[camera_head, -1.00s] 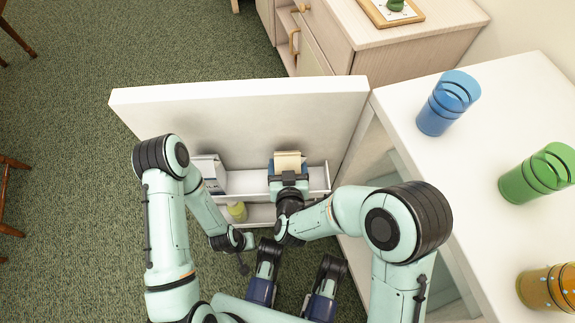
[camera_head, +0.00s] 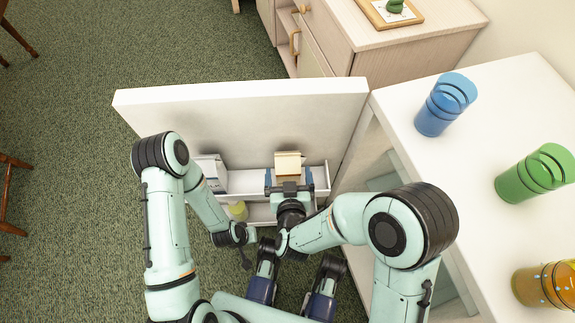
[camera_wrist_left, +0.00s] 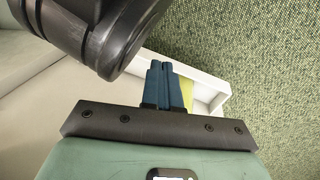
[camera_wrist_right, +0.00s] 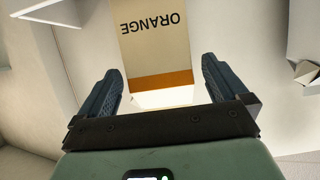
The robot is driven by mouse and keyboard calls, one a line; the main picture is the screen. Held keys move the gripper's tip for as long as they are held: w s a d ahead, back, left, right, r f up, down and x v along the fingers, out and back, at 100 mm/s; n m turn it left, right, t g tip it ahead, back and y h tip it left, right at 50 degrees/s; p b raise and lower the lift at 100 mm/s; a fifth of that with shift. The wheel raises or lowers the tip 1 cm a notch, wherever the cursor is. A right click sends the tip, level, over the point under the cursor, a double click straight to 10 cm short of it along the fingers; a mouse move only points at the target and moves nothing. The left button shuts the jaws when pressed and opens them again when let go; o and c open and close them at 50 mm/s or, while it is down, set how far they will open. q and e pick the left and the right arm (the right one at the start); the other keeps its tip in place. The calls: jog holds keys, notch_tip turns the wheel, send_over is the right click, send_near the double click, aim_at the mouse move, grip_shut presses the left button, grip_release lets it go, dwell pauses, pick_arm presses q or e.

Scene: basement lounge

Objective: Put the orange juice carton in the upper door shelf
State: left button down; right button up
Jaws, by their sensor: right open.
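The orange juice carton (camera_head: 288,163) stands in the upper door shelf (camera_head: 245,181), at its right part. In the right wrist view the carton (camera_wrist_right: 155,45) is white with an orange band and the word ORANGE upside down. My right gripper (camera_head: 288,177) is open in front of it. In the right wrist view its blue fingers (camera_wrist_right: 163,85) are spread wide, with the carton ahead between them, apart from both. My left gripper shows in the left wrist view with its two blue fingers (camera_wrist_left: 166,88) together and nothing visible between them, beside the shelves.
A white box (camera_head: 211,171) stands at the left of the same shelf. A yellow-green bottle (camera_head: 238,209) is in the lower shelf. The open white fridge door (camera_head: 240,97) rises behind. Blue (camera_head: 445,105) and green (camera_head: 537,173) cups stand on the white top at right.

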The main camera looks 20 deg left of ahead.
jog(key=v, duration=0.4)
jog(key=shift+s+d+r+p, duration=0.1)
jog(key=shift+s+r+p, duration=0.2)
jog(key=shift+p, duration=0.1)
pick_arm(q)
jog(key=s+d+r+h+p, duration=0.1)
jog(key=s+d+r+p, duration=0.1)
jog(key=r, duration=0.5)
jog(key=shift+d+r+m+p, duration=0.3)
jog(key=shift+d+p, duration=0.45)
jog(key=shift+p, duration=0.4)
pick_arm(e)
jog(key=v, duration=0.3)
jog(key=shift+s+d+f, duration=0.1)
jog(key=shift+s, duration=0.1)
pick_arm(q)
jog(key=shift+w, duration=0.1)
